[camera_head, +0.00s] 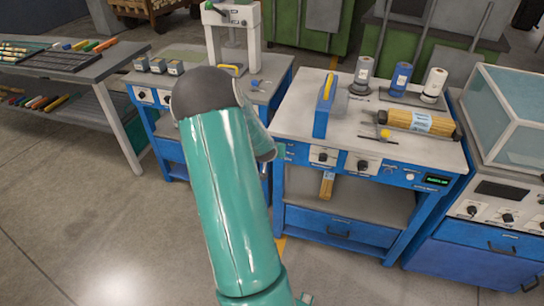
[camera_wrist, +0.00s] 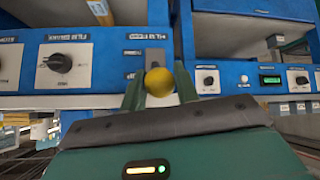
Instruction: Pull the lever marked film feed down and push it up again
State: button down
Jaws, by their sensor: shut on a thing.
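The film feed lever has a yellow ball knob (camera_wrist: 159,82), seen in the wrist view on the front of a blue control panel (camera_wrist: 108,60). Its label (camera_wrist: 150,37) reads upside down there. A grey slot plate (camera_wrist: 155,57) shows beside the knob. My gripper (camera_wrist: 160,88) has its two green fingers on either side of the knob and is shut on it. Whether the lever stands up or down I cannot tell. In the head view my arm hides the gripper and the lever.
A film drawn dial (camera_wrist: 61,63) sits beside the lever on the panel. The floor (camera_head: 100,235) at left is clear.

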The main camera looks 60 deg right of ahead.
jog(key=shift+d+r, duration=0.25)
jog(key=c, duration=1.1)
grip_release()
jog(key=shift+f, duration=0.1)
jog(key=shift+a, duration=0.1)
jog(key=shift+a, duration=0.15)
jog(key=v, duration=1.3)
jog(key=shift+a+r, duration=0.15)
jog(key=shift+r, duration=0.1)
